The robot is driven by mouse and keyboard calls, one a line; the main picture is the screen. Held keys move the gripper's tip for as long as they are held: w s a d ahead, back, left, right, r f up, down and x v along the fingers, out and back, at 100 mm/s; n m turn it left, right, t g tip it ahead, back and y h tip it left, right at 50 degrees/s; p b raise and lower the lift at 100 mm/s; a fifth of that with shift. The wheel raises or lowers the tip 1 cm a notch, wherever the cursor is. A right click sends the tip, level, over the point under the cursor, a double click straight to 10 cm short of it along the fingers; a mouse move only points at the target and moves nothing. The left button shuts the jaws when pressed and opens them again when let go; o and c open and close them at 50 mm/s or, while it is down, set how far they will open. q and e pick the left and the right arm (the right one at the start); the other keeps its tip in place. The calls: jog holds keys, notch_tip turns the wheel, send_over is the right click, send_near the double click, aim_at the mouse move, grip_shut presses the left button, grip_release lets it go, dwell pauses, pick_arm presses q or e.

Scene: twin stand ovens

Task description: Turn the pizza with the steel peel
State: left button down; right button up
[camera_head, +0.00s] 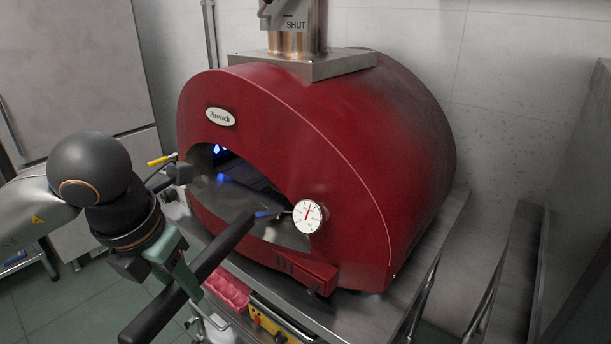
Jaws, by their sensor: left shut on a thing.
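My left gripper (180,275) is shut on a long dark handle (215,255), apparently the peel's. The handle slants from the bottom left up toward the oven mouth. Its far end is in front of the mouth's right side, near the dial. I cannot clearly make out the peel's steel head against the grey metal there. The red oven (340,150) has an open arched mouth with a blue glow inside. No pizza can be made out in the dark interior. My right gripper is not in view.
A round white dial (307,216) sits at the mouth's right edge. A yellow-handled item (160,160) is left of the oven. The steel stand (365,310) carries the oven, with a pink crate (228,290) below. A wall is behind.

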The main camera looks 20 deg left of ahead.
aim_at(160, 300)
pick_arm(q)
jog(key=s, duration=0.3)
jog(key=shift+s+a, duration=0.15)
jog(key=shift+s, duration=0.05)
jog(key=shift+s+f+b, duration=0.15)
jog(key=shift+s+b, duration=0.25)
jog(key=shift+b, duration=0.15)
jog(key=s+b, duration=0.3)
jog(key=s, duration=0.1)
jog(key=shift+a+b, duration=0.1)
jog(key=shift+b, duration=0.3)
jog(key=shift+s, duration=0.5)
